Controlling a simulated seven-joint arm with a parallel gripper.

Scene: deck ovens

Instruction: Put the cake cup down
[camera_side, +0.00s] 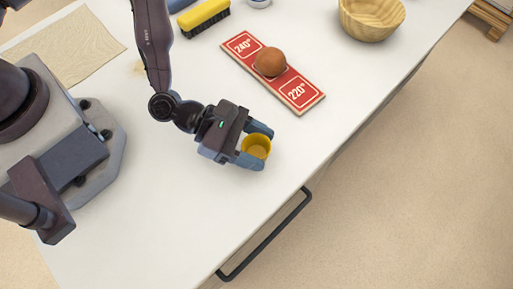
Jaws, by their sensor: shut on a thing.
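The cake cup (257,146) is a small yellow cup, seen from above with its open top showing. My gripper (257,147) is shut on it, with one blue-grey finger on either side. The cup is upright or nearly so, over the white table near its front edge. I cannot tell whether its base touches the table, as its underside is hidden.
A red board (299,92) marked 240° and 220° carries a brown ball (270,62). A wooden bowl (372,17), a yellow brush (204,17) and a beige sheet (62,48) lie further back. A black handle (267,236) juts from the table's front. The lower white tabletop (165,230) is clear.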

